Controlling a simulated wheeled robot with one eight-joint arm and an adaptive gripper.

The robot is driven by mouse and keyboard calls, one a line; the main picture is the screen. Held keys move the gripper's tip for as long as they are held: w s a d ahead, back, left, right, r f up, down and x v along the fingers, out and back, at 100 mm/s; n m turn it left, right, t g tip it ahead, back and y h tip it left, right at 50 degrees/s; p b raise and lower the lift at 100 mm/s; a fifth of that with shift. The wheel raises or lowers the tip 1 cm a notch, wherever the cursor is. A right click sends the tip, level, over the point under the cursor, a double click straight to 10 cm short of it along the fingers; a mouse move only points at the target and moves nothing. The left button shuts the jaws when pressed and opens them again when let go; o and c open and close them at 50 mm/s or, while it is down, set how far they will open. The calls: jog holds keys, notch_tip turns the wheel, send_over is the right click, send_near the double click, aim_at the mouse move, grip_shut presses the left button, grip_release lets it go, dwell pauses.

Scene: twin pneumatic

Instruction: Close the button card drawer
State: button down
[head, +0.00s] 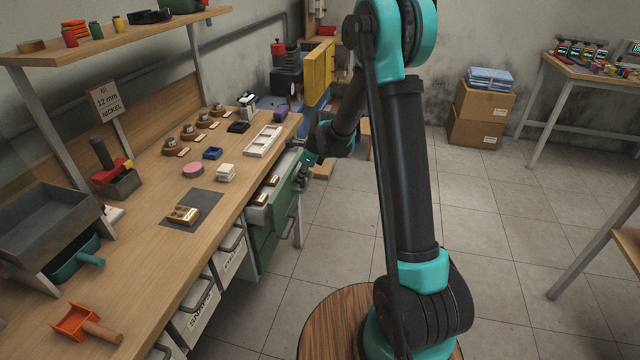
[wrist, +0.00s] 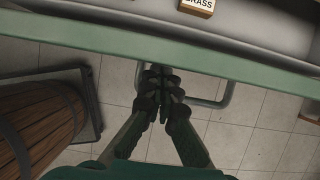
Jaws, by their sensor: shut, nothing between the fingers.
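The green drawer (head: 284,200) is pulled out from under the bench's right side, with several small labelled cards (head: 262,198) inside. In the wrist view its green front edge (wrist: 80,42) crosses the top of the picture, with a card marked BRASS (wrist: 197,6) behind it. A metal bar handle (wrist: 228,97) hangs out from the front. My gripper (wrist: 162,75) is shut and empty, with its fingertips at the drawer front beside the handle. I cannot tell whether they touch. In the head view my gripper (head: 308,158) is at the drawer's outer end, partly hidden.
The wooden workbench (head: 140,240) holds small trays, button cards and an orange scoop (head: 78,322). Labelled drawers (head: 195,315) line its front. Open tiled floor (head: 500,240) lies to the right, with cardboard boxes (head: 480,112) behind.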

jog(key=w+a, duration=0.1)
jog(key=a, duration=0.4)
jog(key=w+a, duration=0.1)
jog(key=a, duration=0.2)
jog(key=shift+w+a, duration=0.15)
jog(key=shift+w, duration=0.2)
